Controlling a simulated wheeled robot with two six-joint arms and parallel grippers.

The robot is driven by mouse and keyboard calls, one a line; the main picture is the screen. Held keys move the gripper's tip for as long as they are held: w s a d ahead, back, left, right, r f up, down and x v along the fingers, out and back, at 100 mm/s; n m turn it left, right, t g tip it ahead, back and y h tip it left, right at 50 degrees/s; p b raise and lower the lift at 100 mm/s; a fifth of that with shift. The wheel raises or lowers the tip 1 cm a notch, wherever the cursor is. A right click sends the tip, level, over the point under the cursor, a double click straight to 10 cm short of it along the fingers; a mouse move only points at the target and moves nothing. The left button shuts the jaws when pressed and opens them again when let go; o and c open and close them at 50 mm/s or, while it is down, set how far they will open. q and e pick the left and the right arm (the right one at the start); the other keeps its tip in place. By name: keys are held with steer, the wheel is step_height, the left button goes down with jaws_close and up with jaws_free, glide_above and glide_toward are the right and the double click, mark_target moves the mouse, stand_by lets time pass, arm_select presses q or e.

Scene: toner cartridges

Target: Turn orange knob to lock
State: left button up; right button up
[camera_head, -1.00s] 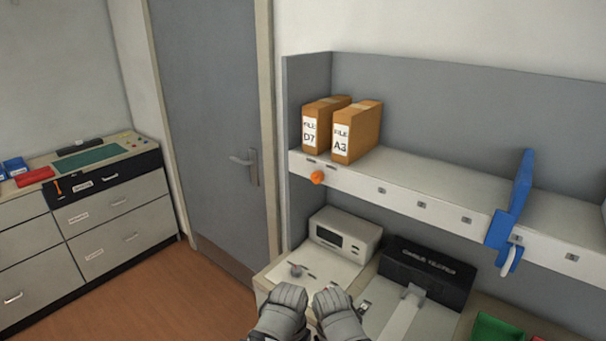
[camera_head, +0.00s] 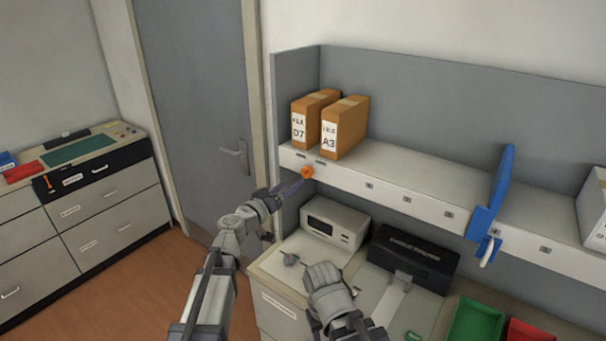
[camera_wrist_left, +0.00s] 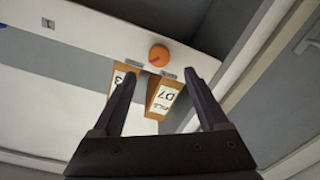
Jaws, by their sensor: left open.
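The orange knob (camera_head: 307,172) sits on the front edge of the shelf, below the file boxes. In the left wrist view the orange knob (camera_wrist_left: 159,55) shows ahead of my fingers, between their tips, with a dark line across it. My left gripper (camera_head: 290,188) is raised to the shelf edge, close to the knob on its lower left. In the left wrist view my left gripper (camera_wrist_left: 160,82) is open with nothing between its fingers. I cannot tell whether it touches the knob. My right gripper is over the bench, and its fingers are not clearly seen in the head view.
Two file boxes, D7 (camera_head: 312,112) and A3 (camera_head: 344,128), stand on the shelf (camera_head: 400,172) above the knob. A blue bracket (camera_head: 492,200) hangs over the shelf edge. Below are a white instrument (camera_head: 335,225), a black box (camera_head: 413,257) and a green bin (camera_head: 474,322).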

mark_target(305, 174)
arm_select(q)
steer(key=shift+x, duration=4)
steer(key=shift+s+d, duration=0.1)
steer(key=shift+s, duration=0.05)
jaws_close()
